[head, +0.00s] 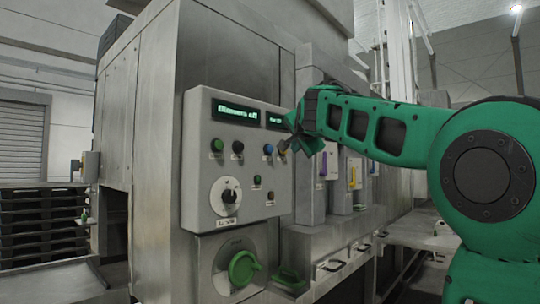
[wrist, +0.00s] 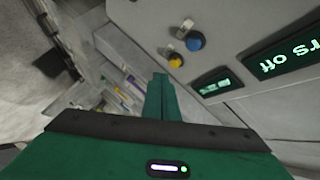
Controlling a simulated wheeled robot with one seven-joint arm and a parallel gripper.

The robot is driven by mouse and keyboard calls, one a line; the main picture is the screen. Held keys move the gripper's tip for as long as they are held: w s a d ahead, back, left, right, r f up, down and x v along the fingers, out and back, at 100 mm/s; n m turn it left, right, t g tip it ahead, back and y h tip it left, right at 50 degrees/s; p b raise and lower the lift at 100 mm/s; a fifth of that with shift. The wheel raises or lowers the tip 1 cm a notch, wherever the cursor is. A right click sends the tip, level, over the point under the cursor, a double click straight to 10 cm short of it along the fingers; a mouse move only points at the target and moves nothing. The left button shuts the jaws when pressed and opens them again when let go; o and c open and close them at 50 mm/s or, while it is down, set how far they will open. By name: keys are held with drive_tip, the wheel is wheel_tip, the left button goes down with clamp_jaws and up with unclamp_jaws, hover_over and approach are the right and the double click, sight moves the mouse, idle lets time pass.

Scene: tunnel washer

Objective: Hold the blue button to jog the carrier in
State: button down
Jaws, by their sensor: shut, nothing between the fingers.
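The blue button (head: 267,149) is on the upper right of the grey control panel (head: 205,190), below the displays. It also shows in the wrist view as a round blue cap (wrist: 195,43) beside a small pale label. A yellow button (wrist: 176,62) is close to it, on its lower left in that view. My gripper (wrist: 160,78) is shut and empty, its green fingers together. In the wrist view the fingertips lie below and left of both buttons, nearest the yellow one. No contact with the blue button shows. In the head view my gripper is just right of it, its tips hard to make out.
Two green-lit displays (head: 237,112) sit above the buttons. Green (head: 217,145) and black (head: 238,146) buttons, a rotary selector (head: 230,196) and a large green handle (head: 243,268) are on the machine front. Yellow and purple handles stand further right. Stacked dark pallets (head: 40,215) are at left.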

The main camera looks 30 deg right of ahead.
sight(270, 149)
drive_tip(key=w+a, duration=0.2)
drive_tip(key=w, duration=0.5)
drive_tip(key=shift+a, duration=0.25)
